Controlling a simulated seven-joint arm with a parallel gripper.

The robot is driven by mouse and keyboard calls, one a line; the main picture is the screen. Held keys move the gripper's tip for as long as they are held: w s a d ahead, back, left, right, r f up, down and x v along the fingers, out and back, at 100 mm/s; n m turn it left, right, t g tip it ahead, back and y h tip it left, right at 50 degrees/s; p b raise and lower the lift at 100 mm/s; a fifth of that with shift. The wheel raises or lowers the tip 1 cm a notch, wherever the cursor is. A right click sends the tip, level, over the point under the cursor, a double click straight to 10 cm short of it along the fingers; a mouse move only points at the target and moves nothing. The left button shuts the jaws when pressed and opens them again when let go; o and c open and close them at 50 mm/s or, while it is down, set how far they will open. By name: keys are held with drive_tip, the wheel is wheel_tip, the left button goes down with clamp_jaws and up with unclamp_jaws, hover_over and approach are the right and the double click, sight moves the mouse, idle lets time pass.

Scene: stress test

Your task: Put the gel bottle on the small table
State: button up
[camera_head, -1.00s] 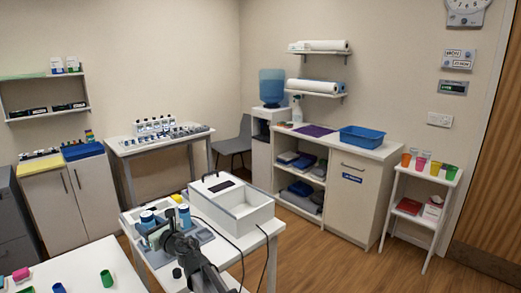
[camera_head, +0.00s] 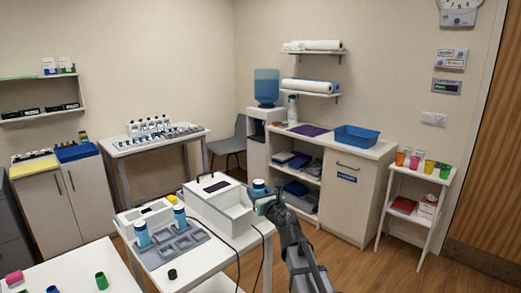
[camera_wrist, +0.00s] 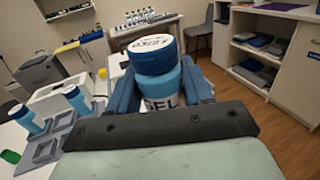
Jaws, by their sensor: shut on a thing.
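The gel bottle (camera_wrist: 160,82) has a dark blue cap, a lighter blue body and a white label reading "GEL", partly hidden by the gripper. My gripper (camera_wrist: 162,88) is shut on it, a blue finger on each side, and holds it upright. In the head view the bottle (camera_head: 259,185) is at the end of my gripper (camera_head: 264,194), just right of the white box. I cannot tell for certain which table is the small one; a narrow white stand (camera_head: 397,176) at the right has several colored cups on top and a lower shelf.
A white table (camera_head: 196,268) bears the open white box (camera_head: 215,205) and a grey tray (camera_head: 175,245) with two blue-capped bottles. Dark cables hang near its right edge. A white cabinet (camera_head: 346,205) with a blue bin (camera_head: 363,139) stands behind. Floor before the stand is clear.

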drive_tip(key=s+d+m+t+h, duration=0.15)
drive_tip(key=d+m+h, duration=0.45)
drive_tip(key=d, duration=1.8)
drive_tip(key=s+a+f+n+g+y, duration=0.15)
drive_tip(key=a+n+y, duration=0.25)
drive_tip(key=a, duration=0.8)
drive_tip(key=s+a+f+n+g+y, duration=0.1)
drive_tip(key=s+a+n+g+y, duration=0.3)
drive_tip(key=a, duration=0.8)
drive_tip(key=s+a+f+n+g+y, duration=0.15)
drive_tip(key=a+n+y, duration=0.3)
drive_tip(key=a, duration=0.65)
drive_tip(key=shift+m+y, duration=0.25)
drive_tip(key=shift+y, duration=0.1)
drive_tip(key=shift+w+a+f, duration=0.1)
drive_tip(key=shift+w+f, duration=0.1)
drive_tip(key=shift+f, duration=1.25)
drive_tip(key=shift+w+d+f, duration=0.1)
drive_tip(key=shift+w+f, duration=0.05)
drive_tip(key=shift+f, duration=1.35)
drive_tip(key=shift+w+a+f, duration=0.1)
drive_tip(key=shift+w+f, duration=0.1)
drive_tip(key=shift+f, duration=1.25)
drive_tip(key=shift+f, duration=0.15)
drive_tip(key=o, duration=1.2)
